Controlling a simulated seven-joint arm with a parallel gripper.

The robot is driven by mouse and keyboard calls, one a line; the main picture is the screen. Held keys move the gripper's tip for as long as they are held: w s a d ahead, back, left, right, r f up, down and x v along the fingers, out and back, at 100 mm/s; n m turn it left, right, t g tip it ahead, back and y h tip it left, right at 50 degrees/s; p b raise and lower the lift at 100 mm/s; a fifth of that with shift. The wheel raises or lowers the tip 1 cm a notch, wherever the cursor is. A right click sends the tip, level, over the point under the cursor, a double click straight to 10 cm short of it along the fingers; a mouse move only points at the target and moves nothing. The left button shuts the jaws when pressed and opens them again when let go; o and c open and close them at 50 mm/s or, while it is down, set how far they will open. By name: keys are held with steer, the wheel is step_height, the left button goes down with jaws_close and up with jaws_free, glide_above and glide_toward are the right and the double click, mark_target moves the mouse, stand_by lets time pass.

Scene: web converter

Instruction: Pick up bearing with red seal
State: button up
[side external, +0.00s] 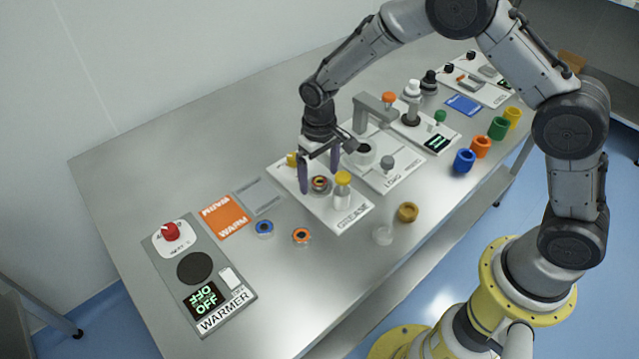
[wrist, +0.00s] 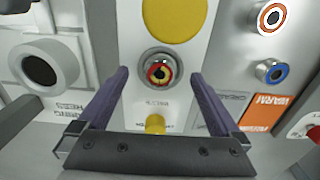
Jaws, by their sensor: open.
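A bearing with a red seal (side external: 320,184) sits on the white grease station (side external: 347,222). In the wrist view my gripper (wrist: 159,73) is open, with a clear gap between each finger and the bearing. Whether the fingertips are level with the bearing I cannot tell.
A yellow-capped bottle (side external: 342,188) stands close beside the bearing, and a yellow knob (side external: 292,160) is behind it. A blue-sealed bearing (side external: 264,229) and an orange-sealed bearing (side external: 302,236) lie on the table. The load station (side external: 387,165) is to the right, the warmer (side external: 200,280) to the left.

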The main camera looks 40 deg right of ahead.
steer(key=shift+f, duration=0.45)
steer(key=shift+c, duration=0.3)
steer(key=c, duration=1.2)
steer(key=o, duration=1.3)
steer(key=shift+c, duration=0.2)
steer(key=shift+r, duration=0.1)
